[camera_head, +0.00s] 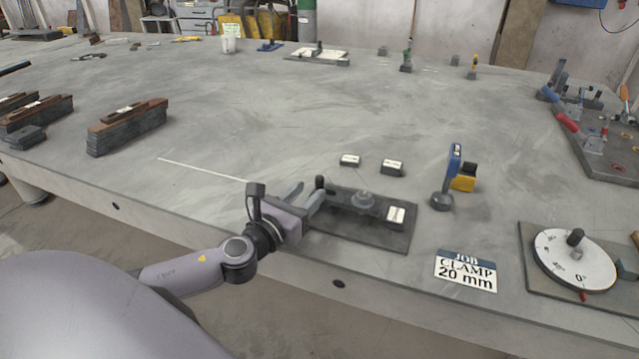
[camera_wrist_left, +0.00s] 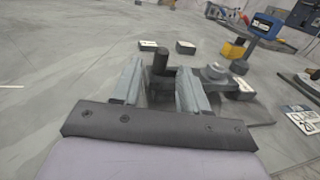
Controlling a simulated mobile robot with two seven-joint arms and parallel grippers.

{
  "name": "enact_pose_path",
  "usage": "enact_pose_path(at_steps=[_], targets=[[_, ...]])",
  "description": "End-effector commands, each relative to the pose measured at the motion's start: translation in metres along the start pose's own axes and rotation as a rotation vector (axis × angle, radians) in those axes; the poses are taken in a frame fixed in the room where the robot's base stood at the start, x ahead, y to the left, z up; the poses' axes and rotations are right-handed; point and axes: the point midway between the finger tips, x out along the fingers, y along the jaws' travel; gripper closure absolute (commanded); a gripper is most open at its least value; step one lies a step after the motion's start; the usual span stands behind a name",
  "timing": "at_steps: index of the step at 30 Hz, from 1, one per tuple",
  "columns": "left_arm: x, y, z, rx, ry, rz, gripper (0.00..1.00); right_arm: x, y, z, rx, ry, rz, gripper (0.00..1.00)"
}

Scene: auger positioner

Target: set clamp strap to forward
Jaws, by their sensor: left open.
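The clamp strap (camera_head: 350,203) is a dark bar on a dark base plate (camera_head: 390,238). An upright dark post (camera_head: 319,182) stands at its left end, and a round grey nut (camera_head: 362,198) sits near its middle. A white label (camera_head: 396,214) lies at the right end; its text is too small to read. My left gripper (camera_head: 307,190) is open at the post end. In the left wrist view the post (camera_wrist_left: 160,62) appears between the open fingertips (camera_wrist_left: 160,74); I cannot tell whether they touch it. My right gripper is not in view.
Two small labelled blocks (camera_head: 391,167) stand behind the plate. A blue and yellow device (camera_head: 453,170) is to the right. A "JOB CLAMP 20 mm" card (camera_head: 466,270) and a dial (camera_head: 575,260) lie at front right. Stacked bars (camera_head: 127,128) sit left. The table's middle is clear.

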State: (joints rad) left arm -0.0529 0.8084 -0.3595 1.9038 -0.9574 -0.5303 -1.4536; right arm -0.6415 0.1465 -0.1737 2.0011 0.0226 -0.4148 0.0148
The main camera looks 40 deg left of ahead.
Motion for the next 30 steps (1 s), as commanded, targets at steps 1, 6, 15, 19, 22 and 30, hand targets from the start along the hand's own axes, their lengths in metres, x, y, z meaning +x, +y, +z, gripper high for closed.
enact_pose_path(at_steps=[1,6,15,19,22,30], targets=[[0.007,0.000,0.001,-0.003,-0.002,0.000,0.56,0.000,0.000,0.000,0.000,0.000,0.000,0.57],[0.028,-0.001,0.001,-0.004,-0.002,0.000,0.56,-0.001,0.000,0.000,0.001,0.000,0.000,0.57],[0.052,-0.001,0.000,-0.005,0.001,-0.002,0.56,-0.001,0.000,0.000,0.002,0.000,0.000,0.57],[0.054,-0.001,0.000,-0.005,0.002,-0.002,0.56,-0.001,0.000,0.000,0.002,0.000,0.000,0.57],[0.054,-0.001,-0.001,-0.004,0.002,-0.002,0.56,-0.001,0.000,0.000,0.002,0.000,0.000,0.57],[0.054,-0.001,0.000,-0.005,0.002,-0.002,1.00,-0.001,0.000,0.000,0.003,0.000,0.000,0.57]])
